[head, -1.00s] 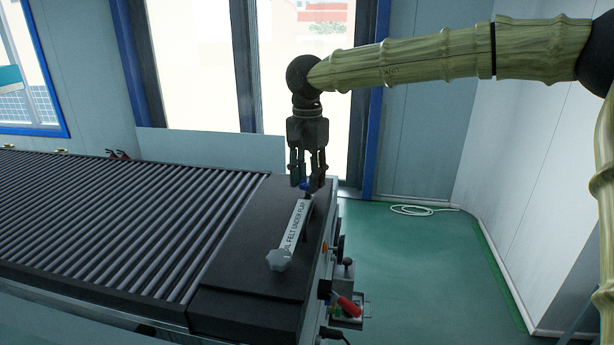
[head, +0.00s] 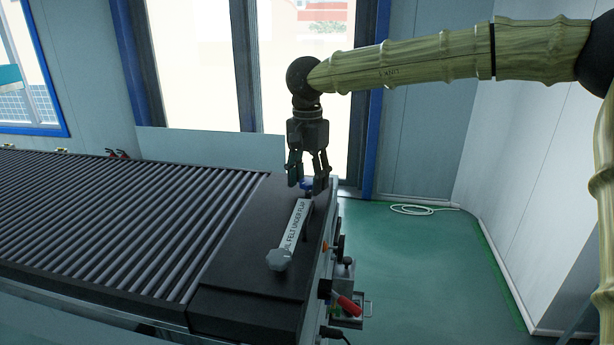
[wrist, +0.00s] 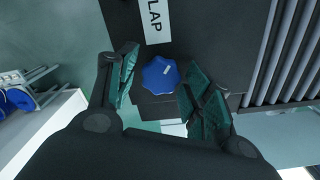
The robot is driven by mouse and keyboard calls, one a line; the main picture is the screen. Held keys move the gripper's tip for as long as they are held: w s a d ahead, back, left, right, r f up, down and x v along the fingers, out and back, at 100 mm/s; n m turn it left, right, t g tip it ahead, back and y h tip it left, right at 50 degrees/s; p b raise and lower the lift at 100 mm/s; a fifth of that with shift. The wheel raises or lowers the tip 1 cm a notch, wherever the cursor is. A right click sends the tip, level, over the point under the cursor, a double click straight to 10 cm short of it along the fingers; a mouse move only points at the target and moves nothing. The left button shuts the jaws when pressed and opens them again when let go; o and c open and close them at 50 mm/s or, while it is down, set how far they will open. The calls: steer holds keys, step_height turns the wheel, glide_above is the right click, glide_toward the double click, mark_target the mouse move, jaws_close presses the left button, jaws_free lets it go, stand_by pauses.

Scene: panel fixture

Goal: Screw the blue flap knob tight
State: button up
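The blue flap knob (head: 307,185) is at the far end of a flap with a white label (head: 296,226). In the wrist view the blue knob (wrist: 160,75) shows whole from above, round with a lobed edge and a small pale mark. My gripper (head: 308,185) is over the knob, pointing down. Its fingers (wrist: 162,86) are open, one on each side of the knob. How far the fingertips reach down beside the knob is hard to tell.
A grey knob (head: 279,259) is at the near end of the flap. The dark panel (head: 245,272) lies beside a ribbed roller bed (head: 120,215). A white cable coil (head: 411,210) lies on the green floor.

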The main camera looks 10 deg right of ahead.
mark_target(307, 181)
steer(key=shift+r, duration=0.25)
step_height(307, 181, up, 12)
stand_by(0.6)
steer(key=shift+w+f, duration=0.1)
steer(key=shift+f, duration=0.05)
